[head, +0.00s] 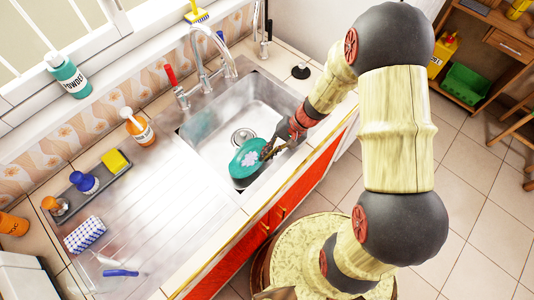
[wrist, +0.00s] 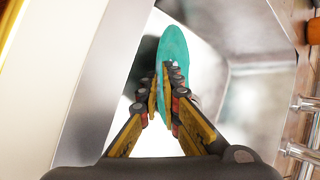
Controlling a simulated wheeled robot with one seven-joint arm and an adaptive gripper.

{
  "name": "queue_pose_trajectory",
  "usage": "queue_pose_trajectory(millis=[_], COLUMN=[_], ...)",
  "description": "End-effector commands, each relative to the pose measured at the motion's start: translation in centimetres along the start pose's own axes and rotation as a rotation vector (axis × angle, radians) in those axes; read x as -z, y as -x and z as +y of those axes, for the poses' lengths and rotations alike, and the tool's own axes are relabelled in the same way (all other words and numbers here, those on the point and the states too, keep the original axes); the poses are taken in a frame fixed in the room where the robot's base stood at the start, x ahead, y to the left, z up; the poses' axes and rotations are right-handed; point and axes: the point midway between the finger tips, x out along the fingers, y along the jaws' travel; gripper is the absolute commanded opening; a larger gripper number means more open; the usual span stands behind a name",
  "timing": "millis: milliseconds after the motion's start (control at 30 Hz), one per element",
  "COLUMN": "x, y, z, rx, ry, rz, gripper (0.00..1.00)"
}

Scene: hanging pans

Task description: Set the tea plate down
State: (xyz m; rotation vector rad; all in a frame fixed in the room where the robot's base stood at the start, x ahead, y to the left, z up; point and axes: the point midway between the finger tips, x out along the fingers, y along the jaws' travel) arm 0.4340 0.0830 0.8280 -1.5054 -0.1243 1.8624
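The tea plate (head: 246,158) is teal with a pale flower-like mark. In the head view it is tilted, at the near left part of the sink basin (head: 262,105). My gripper (head: 268,151) is at its right edge. In the wrist view the plate (wrist: 173,50) stands almost edge-on at the fingertips of my gripper (wrist: 160,92), which are close together on its near rim. The fingers hide part of that rim. I cannot tell whether the plate touches the basin.
The ribbed steel drainboard (head: 165,215) left of the sink is mostly bare. A checkered sponge (head: 85,234) and a blue-handled brush (head: 121,273) lie at its left. An orange bottle (head: 137,127) stands behind it. The tap (head: 208,65) rises at the sink's back.

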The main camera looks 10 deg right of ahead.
Motion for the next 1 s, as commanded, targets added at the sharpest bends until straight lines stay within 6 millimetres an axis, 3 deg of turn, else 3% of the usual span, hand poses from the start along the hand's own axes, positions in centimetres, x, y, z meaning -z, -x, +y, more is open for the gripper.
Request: queue_pose_trajectory(millis=[467,1000], x=[0.0,0.0], y=[0.5,10.2], z=[-0.2,-0.2], rx=[0.001,0.001], ry=[0.0,0.0], rz=[0.002,0.003], gripper=[0.12,0.12])
